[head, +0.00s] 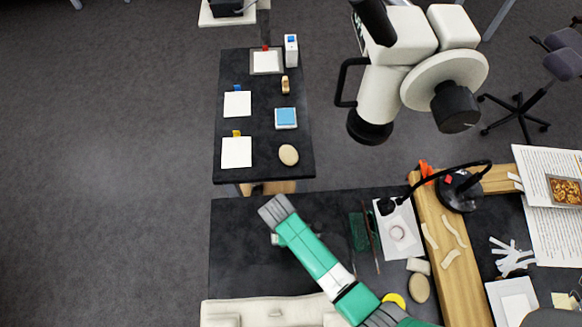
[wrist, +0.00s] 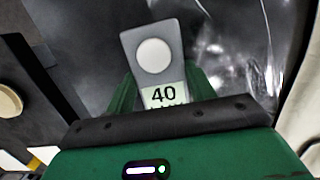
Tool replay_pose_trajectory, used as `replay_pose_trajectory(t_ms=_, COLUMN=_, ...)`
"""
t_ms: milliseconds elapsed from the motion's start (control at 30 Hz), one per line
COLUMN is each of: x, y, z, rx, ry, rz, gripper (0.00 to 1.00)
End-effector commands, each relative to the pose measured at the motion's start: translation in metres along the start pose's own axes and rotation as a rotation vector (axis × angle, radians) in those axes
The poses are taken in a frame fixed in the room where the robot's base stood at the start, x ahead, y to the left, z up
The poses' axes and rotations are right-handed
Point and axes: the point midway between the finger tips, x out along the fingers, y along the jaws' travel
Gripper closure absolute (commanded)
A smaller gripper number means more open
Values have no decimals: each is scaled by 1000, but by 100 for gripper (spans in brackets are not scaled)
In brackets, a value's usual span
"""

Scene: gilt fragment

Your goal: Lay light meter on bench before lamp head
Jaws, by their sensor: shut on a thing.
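The light meter (wrist: 152,55) is a grey slab with a white round dome and a pale display reading 40. In the wrist view it stands between the two green fingers of my gripper (wrist: 161,90), which is shut on it. In the head view my gripper is mostly hidden under my green arm, over the left part of the dark bench (head: 235,240); a small pale bit shows beside the arm there, too small to identify. A black lamp with a bent neck stands at the right, its small lamp head (head: 388,206) over a white sheet (head: 397,232).
A wooden frame (head: 448,260) and beige stones (head: 419,287) lie right of the arm. Dark green upright pieces (head: 358,230) stand between arm and lamp. A cream padded thing (head: 262,312) lies along the front. A separate dark table (head: 262,150) with cards stands behind.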

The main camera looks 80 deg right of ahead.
Motion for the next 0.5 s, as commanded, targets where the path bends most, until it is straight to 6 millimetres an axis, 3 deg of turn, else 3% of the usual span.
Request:
replay_pose_trajectory(t_ms=33, x=2, y=0, z=0, rx=0, ry=0, rz=0, gripper=44)
replay_pose_trajectory(t_ms=133, x=1, y=0, z=0, rx=0, ry=0, rz=0, gripper=24)
replay_pose_trajectory(t_ms=367, x=1, y=0, z=0, rx=0, ry=0, rz=0, gripper=24)
replay_pose_trajectory(t_ms=500, x=-10, y=0, z=0, rx=-1, ry=1, rz=2, gripper=24)
